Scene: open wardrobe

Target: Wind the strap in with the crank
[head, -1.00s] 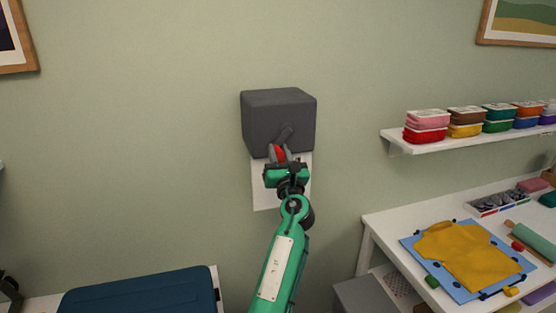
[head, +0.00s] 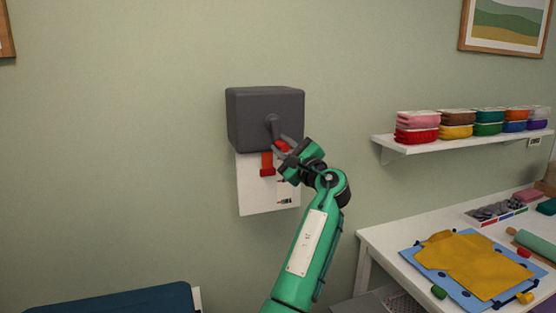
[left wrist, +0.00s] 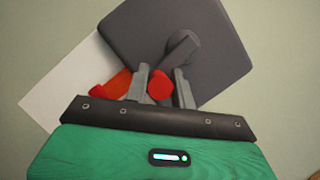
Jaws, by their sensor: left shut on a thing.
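A dark grey box (head: 250,120) is fixed to the wall, with a grey crank arm (head: 274,128) on its front. The crank arm points downward to a red knob (head: 283,146). My left gripper (head: 281,148) reaches in from the lower right and is shut on the knob. In the left wrist view, the knob (left wrist: 159,87) sits between the two grey fingers (left wrist: 160,88). A short orange-red strap (head: 267,159) with a wider red end hangs below the box. It also shows left of the fingers in the left wrist view (left wrist: 117,82). My right gripper is not in view.
A white panel (head: 255,195) with small markings is on the wall below the box. A shelf (head: 392,147) of coloured tubs is at right. A white table (head: 385,240) with yellow cloth on a blue board stands below it.

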